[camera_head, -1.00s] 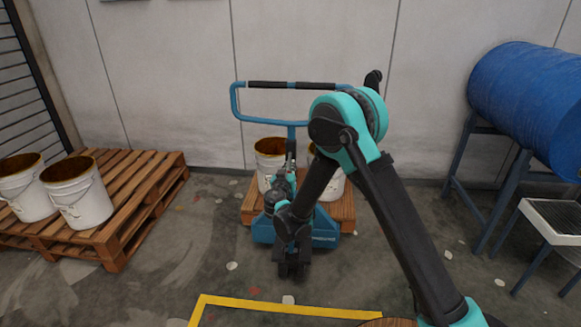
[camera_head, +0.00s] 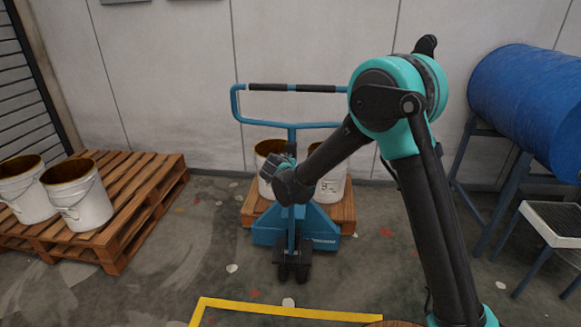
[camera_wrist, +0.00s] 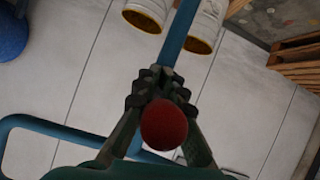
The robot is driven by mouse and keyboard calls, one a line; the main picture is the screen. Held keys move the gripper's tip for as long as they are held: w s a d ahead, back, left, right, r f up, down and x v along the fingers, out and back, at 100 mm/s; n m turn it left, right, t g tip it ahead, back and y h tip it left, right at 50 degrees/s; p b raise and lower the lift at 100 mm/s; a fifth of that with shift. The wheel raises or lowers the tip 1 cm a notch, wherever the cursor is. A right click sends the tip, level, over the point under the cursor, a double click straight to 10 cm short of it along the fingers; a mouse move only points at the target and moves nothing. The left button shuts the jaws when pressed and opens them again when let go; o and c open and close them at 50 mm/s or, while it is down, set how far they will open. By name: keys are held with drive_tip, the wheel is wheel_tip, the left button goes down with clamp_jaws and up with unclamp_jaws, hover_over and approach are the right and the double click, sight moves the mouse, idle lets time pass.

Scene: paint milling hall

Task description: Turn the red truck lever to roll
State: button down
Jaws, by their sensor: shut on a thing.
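The blue pallet truck (camera_head: 268,232) stands in the middle of the head view, with its handle loop raised towards the wall. In the wrist view the red round knob of the truck lever (camera_wrist: 163,126) sits between the fingers of my gripper (camera_wrist: 159,86). The fingers are shut on the lever, on either side of the knob. In the head view my gripper (camera_head: 275,167) is at the truck's column, below the handle loop. The lever is hidden there by my gripper and wrist, and its exact angle cannot be told.
White buckets (camera_head: 330,185) stand on the wooden pallet (camera_head: 347,208) at the truck. Another pallet (camera_head: 150,185) with buckets (camera_head: 78,197) is at left. A blue drum (camera_head: 530,105) lies on a stand at right, near a small grated table (camera_head: 553,220). Yellow tape (camera_head: 255,307) marks the floor in front.

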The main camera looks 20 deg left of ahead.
drive_tip(key=c, duration=1.6)
unclamp_jaws()
drive_tip(key=shift+o, duration=0.2)
drive_tip(key=shift+s, duration=0.1)
drive_tip(key=v, duration=1.2)
